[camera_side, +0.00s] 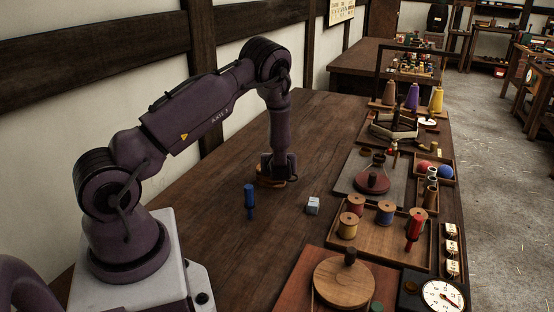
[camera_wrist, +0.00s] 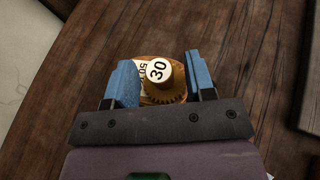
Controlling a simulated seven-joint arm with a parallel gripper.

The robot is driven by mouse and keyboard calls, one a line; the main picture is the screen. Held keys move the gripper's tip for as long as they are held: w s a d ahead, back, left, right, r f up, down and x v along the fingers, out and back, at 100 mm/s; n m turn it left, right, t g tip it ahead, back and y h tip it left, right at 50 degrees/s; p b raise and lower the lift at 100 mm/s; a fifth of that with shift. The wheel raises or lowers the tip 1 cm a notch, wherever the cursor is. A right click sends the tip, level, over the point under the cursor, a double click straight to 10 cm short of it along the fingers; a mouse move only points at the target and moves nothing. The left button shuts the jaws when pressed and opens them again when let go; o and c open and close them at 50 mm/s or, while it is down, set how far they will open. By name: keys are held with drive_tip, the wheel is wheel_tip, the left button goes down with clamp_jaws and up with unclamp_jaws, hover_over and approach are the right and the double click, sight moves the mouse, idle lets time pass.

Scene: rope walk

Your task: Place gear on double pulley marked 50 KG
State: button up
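My gripper (camera_wrist: 161,78) points down at the far left part of the table, its two blue fingers apart. Between them in the wrist view is a brass toothed gear (camera_wrist: 166,98), with a round white cap marked 30 (camera_wrist: 158,70) above it. A pale label reading 50 (camera_wrist: 142,68) shows beside the cap, on a round wooden piece partly hidden underneath. The left finger looks clear of the gear; the right is very close, and contact is unclear. In the side view a wooden disc (camera_side: 266,182) shows under my gripper; the gear is hidden there.
A blue-handled tool (camera_side: 249,199) stands on the table, with a small pale block (camera_side: 313,205) to its right. A spool tray (camera_side: 377,246), a round wooden disc with a knob (camera_side: 341,284) and a dial (camera_side: 444,296) lie right.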

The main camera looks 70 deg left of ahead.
drive_tip(key=shift+r, duration=0.2)
drive_tip(key=s+d+r+n+h, duration=0.4)
drive_tip(key=s+d+r+n, duration=0.2)
drive_tip(key=d+r, duration=0.3)
drive_tip(key=s+d+r+n+t+h, duration=0.1)
drive_tip(key=s+d+r+n+h, duration=0.3)
drive_tip(key=d, duration=0.8)
drive_tip(key=s+d+r+n+h, duration=0.5)
drive_tip(key=s+d+r+n, duration=0.3)
drive_tip(key=d+r+n, duration=0.3)
wheel_tip(320, 180, up, 4)
drive_tip(key=shift+s+d+n, duration=0.15)
drive_tip(key=shift+d+n, duration=0.2)
drive_tip(key=shift+n, duration=0.05)
